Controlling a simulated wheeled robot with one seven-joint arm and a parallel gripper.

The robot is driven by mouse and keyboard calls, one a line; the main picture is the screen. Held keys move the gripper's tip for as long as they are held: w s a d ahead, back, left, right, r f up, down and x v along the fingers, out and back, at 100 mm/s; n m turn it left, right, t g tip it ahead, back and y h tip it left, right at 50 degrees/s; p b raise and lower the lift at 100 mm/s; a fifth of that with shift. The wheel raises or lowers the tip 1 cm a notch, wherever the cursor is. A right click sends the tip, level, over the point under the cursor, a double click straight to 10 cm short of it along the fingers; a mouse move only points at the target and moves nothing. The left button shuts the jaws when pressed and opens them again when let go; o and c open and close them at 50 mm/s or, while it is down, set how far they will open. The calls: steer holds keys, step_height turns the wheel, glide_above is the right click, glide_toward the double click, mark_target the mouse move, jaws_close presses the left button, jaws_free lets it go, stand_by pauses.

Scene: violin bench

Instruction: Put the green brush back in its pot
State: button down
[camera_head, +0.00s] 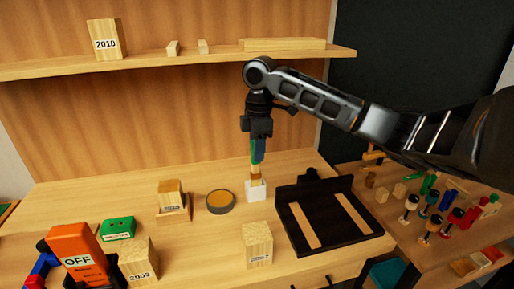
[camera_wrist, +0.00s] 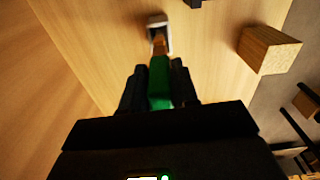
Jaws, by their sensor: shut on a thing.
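The green brush (camera_wrist: 160,78) is held in my gripper (camera_head: 257,140), pointing down with its brownish end lowest. It also shows below the jaws in the head view (camera_head: 255,158). My gripper is shut on its green part, between the two dark fingers in the wrist view (camera_wrist: 160,92). The small white pot (camera_head: 256,190) stands on the bench directly under the brush. In the wrist view the brush's lower end overlaps the opening of the pot (camera_wrist: 157,20). I cannot tell whether the tip is inside the rim or just above it.
A round tin (camera_head: 220,201) stands left of the pot, a wooden block (camera_head: 258,245) in front. A dark tray (camera_head: 330,215) with wooden strips lies right. An orange "OFF" box (camera_head: 77,252) is front left. A shelf (camera_head: 180,61) runs behind; a side table (camera_head: 430,215) holds several small tools.

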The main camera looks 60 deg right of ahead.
steer(key=shift+f, duration=0.65)
steer(key=shift+f+b, duration=0.35)
steer(key=shift+b, duration=0.1)
steer(key=shift+f+b, duration=0.45)
steer(key=shift+f, duration=0.4)
steer(key=c, duration=0.8)
jaws_free()
steer(key=shift+s+d+r+b, duration=0.1)
steer(key=shift+r+b, duration=0.1)
steer(key=shift+r, duration=1.75)
steer(key=shift+s+r+b, duration=0.1)
steer(key=shift+r+b, duration=0.05)
steer(key=shift+r, duration=1.8)
